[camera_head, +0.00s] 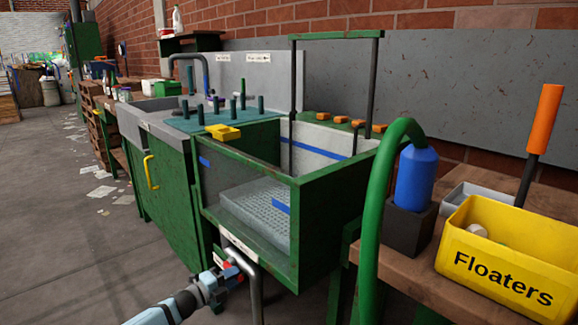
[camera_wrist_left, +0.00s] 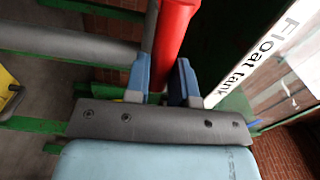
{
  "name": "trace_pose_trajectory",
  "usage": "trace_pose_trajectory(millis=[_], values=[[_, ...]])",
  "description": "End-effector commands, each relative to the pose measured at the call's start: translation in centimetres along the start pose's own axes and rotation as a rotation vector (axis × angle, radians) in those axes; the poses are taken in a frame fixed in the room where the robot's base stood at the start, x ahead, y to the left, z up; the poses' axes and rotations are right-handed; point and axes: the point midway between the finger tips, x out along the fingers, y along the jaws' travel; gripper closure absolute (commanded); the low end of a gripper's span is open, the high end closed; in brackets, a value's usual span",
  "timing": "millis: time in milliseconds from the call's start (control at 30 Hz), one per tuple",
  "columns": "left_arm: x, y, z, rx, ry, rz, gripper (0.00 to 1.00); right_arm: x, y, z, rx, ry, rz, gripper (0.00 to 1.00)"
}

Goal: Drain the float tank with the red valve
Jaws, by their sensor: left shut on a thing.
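The float tank (camera_head: 335,215) is a green-framed box with a clear front, in the middle of the head view. Blue lines mark its walls and a pale perforated tray (camera_head: 250,207) lies inside; I cannot tell the water level. The red valve (camera_wrist_left: 175,35) shows as a red handle in the left wrist view, beside the white "Float tank" label (camera_wrist_left: 255,62). My left gripper (camera_wrist_left: 161,85) is shut on the handle, one blue finger on each side. In the head view my left gripper (camera_head: 226,272) is low at the tank's front, largely covering the valve. My right gripper is not in view.
A grey pipe (camera_head: 256,285) curves down beside my left gripper. A green hose (camera_head: 375,215) arches at the tank's right. A yellow "Floaters" bin (camera_head: 500,275) and a blue bottle (camera_head: 416,178) stand on the right bench. A sink (camera_head: 150,110) is at left; open floor lies left.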

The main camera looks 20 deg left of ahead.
Motion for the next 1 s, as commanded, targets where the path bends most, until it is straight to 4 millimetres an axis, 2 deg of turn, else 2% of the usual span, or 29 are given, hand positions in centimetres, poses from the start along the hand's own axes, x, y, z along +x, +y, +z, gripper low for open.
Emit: trace_pose_trajectory(millis=[167, 600, 1000], values=[[-0.1, 0.0, 0.1, -0.001, -0.002, 0.001, 1.0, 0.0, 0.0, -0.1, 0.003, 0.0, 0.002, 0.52], [-0.1, -1.7, 0.3, -0.22, -0.003, 0.002, 0.99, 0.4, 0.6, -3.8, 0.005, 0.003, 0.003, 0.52], [-0.1, -1.6, 0.4, -0.262, -0.003, 0.0, 1.0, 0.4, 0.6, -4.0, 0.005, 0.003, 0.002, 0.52]])
